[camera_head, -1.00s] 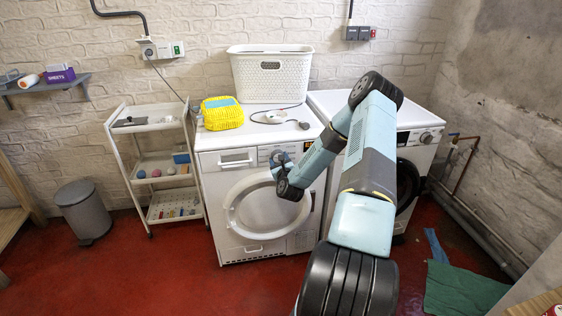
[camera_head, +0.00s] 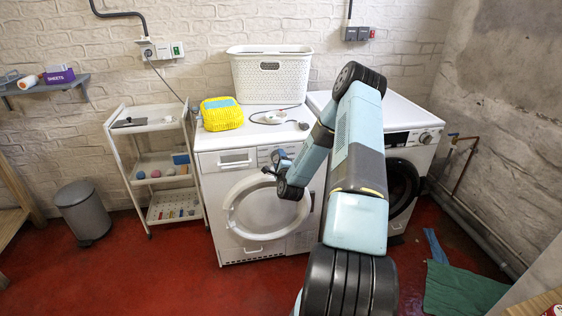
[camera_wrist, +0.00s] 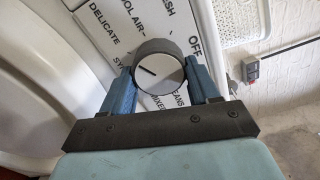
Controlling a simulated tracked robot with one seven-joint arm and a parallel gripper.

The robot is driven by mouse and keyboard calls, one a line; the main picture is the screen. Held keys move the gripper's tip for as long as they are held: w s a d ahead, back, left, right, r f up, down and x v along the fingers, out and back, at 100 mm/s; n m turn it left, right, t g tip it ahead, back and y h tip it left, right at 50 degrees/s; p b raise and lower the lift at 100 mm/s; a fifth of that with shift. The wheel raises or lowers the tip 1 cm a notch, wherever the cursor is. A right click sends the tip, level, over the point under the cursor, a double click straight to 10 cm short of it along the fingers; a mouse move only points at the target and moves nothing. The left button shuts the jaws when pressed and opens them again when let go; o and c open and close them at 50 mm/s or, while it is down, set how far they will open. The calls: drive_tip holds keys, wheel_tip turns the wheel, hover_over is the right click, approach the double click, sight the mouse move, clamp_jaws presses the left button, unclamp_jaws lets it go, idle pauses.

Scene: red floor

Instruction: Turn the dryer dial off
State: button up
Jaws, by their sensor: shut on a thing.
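The dryer (camera_head: 215,160) is the left white machine with a large round door. In the wrist view its dial (camera_wrist: 160,75) is a round knob with a dark rim, a pale face and a dark pointer line. The pointer aims toward the left of the picture. The "OFF" label (camera_wrist: 196,47) is at the dial's upper right. My gripper (camera_wrist: 162,78) has its blue fingers on both sides of the dial and is shut on it. In the head view my gripper (camera_head: 275,170) is at the dryer's front panel, and the dial is hidden or too small to tell.
A second white machine (camera_head: 425,135) stands to the right, partly behind my arm. A trolley (camera_head: 155,160) and grey bin (camera_head: 84,215) stand left.

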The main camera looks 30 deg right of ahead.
drive_tip(key=n, duration=0.6)
drive_tip(key=shift+a+f+n, duration=0.1)
drive_tip(key=shift+a+n, duration=0.1)
drive_tip(key=shift+n, duration=0.1)
drive_tip(key=n, duration=0.6)
drive_tip(key=shift+s, duration=0.1)
drive_tip(key=n, duration=0.6)
drive_tip(key=shift+n, duration=0.3)
drive_tip(key=n, duration=0.5)
drive_tip(key=shift+n, duration=0.3)
drive_tip(key=n, duration=0.5)
drive_tip(key=shift+a, duration=0.1)
drive_tip(key=n, duration=0.6)
drive_tip(key=shift+a+n, duration=0.1)
drive_tip(key=shift+n, duration=0.2)
drive_tip(key=n, duration=0.6)
drive_tip(key=shift+f, duration=0.1)
drive_tip(key=shift+f+n, duration=0.1)
drive_tip(key=shift+n, duration=2.7)
